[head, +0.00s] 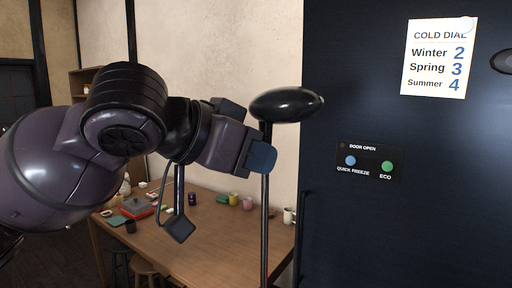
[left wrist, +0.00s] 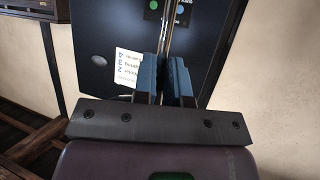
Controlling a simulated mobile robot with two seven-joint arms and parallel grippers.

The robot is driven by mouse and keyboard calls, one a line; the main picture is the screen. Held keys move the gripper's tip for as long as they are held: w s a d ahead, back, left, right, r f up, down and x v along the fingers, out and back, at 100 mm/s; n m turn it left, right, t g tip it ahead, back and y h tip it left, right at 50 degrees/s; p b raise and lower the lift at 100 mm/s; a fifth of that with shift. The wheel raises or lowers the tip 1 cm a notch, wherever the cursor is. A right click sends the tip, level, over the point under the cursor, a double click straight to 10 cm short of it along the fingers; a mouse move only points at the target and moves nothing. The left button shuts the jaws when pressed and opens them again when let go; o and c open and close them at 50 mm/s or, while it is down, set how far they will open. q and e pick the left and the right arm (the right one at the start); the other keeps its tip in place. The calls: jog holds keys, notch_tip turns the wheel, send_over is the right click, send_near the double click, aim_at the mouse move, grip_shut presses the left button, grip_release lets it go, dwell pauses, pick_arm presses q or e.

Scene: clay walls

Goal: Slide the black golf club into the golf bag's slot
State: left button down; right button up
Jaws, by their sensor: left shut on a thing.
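The black golf club (head: 286,104) is upright in the head view, its head at the top and its thin shaft running down past the picture's lower edge. My left gripper (head: 262,157) is shut on the shaft a little below the club head. In the left wrist view, the blue fingers of the left gripper (left wrist: 165,75) stand on both sides of the thin shaft (left wrist: 167,35). The shaft's lower end is out of view. The golf bag and its slot show in neither view. My right gripper is not in view.
A tall dark fridge-like cabinet (head: 400,230) with a paper sign (head: 439,57) and a button panel (head: 368,161) stands close on the right. A wooden table (head: 215,245) with cups, a red box (head: 136,207) and other small things lies behind the club. Stools (head: 145,268) stand at its front.

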aim_at(262, 206)
pick_arm(q)
jog(key=shift+f+b, duration=0.5)
jog(key=shift+f, duration=1)
notch_tip(262, 206, down, 2)
jog(key=shift+f+b, duration=0.15)
jog(key=shift+b, duration=0.25)
jog(key=shift+f+b, duration=0.3)
jog(key=shift+f, duration=0.6)
jog(key=shift+f+b, duration=0.4)
jog(key=shift+f, duration=1.05)
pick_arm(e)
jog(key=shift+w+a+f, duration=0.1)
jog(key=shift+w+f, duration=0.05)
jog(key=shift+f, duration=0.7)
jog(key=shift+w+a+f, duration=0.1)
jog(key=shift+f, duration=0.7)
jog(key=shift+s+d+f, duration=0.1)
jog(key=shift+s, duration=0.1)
